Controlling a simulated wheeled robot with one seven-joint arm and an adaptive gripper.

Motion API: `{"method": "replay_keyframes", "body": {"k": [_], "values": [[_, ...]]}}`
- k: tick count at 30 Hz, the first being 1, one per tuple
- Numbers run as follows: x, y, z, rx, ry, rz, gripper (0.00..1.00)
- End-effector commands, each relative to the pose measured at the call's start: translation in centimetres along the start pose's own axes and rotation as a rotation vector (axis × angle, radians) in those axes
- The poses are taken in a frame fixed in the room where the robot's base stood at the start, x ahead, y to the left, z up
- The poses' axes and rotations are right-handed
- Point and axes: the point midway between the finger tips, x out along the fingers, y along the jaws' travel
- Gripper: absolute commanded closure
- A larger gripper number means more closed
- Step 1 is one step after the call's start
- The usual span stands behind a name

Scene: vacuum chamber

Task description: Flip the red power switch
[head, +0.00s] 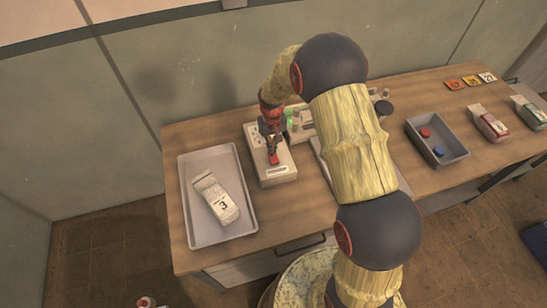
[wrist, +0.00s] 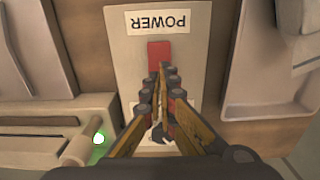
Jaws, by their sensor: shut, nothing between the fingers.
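The red power switch (wrist: 159,50) sits on a pale box (wrist: 125,60) with a POWER label (wrist: 160,21), which reads upside down in the wrist view. In the head view the box (head: 284,172) stands on the table, right of the grey tray. My gripper (wrist: 168,72) is shut and empty, its fingertips over the switch. The fingers hide part of the switch, and I cannot tell whether they touch it or which way it is set. In the head view my gripper (head: 271,150) points down at the box.
A grey tray (head: 248,222) holding a white packet (head: 216,199) marked 3 stands left of the box. A device with a lit green light (wrist: 98,138) is close beside it. A grey bin (head: 452,151) with red and blue pieces stands farther right.

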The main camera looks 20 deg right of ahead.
Motion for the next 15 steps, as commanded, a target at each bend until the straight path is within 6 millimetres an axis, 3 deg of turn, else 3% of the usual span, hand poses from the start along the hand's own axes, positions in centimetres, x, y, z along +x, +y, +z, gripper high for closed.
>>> {"method": "replay_keyframes", "body": {"k": [15], "values": [[0.75, 0.0, 0.01, 0.0, 0.0, 0.0, 1.0]]}}
